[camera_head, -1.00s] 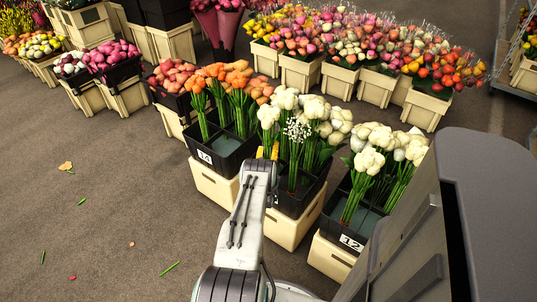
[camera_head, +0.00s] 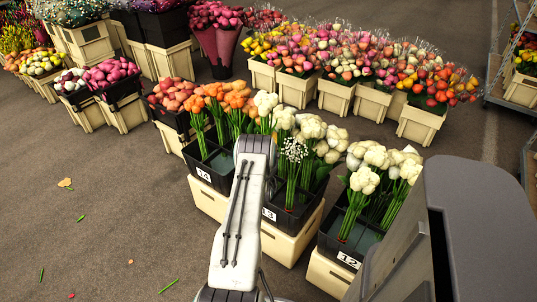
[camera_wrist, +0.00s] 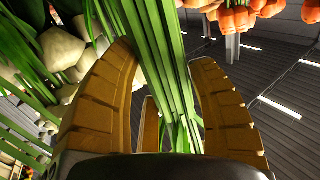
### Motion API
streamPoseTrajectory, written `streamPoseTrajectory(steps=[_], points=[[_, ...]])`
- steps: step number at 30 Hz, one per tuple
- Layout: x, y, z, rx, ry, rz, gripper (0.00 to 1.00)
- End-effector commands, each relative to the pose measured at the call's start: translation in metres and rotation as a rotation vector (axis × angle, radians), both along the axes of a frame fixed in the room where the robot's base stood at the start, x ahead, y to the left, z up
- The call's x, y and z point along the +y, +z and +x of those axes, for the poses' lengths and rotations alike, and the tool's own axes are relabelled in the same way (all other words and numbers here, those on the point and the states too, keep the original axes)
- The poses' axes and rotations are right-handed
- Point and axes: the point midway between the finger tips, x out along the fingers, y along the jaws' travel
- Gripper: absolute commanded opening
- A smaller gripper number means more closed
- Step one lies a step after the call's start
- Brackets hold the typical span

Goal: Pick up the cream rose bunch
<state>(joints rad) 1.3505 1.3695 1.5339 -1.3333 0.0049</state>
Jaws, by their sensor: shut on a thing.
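The stems' heads are outside that view. In the head view my arm hides the gripper. A cream rose bunch (camera_head: 265,102) shows its heads just above the arm's end, and its stems are hidden there. More cream heads (camera_head: 312,128) and a small white spray stand beside it over the black bin marked 13 (camera_head: 283,223). Pale cream heads (camera_wrist: 62,48) also show left of the fingers.
Bin 14 (camera_head: 203,174) with orange bunches stands to the left. Bin 12 (camera_head: 348,260) with more cream bunches stands to the right, near my grey body. Cream crates with mixed tulips (camera_head: 420,121) line the back. The floor at left is mostly clear, with scattered leaves.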

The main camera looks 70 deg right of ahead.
Motion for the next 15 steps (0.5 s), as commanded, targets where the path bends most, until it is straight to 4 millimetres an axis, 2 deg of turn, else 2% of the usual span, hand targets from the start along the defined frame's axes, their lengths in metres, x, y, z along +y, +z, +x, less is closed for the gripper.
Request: streamPoseTrajectory(steps=[1,6,15], points=[[-0.001,0.018,0.000,-0.002,0.000,-0.007,0.18],[-0.001,0.057,0.000,-0.001,0.000,-0.006,0.18],[-0.001,0.102,0.000,-0.001,0.000,-0.005,0.18]])
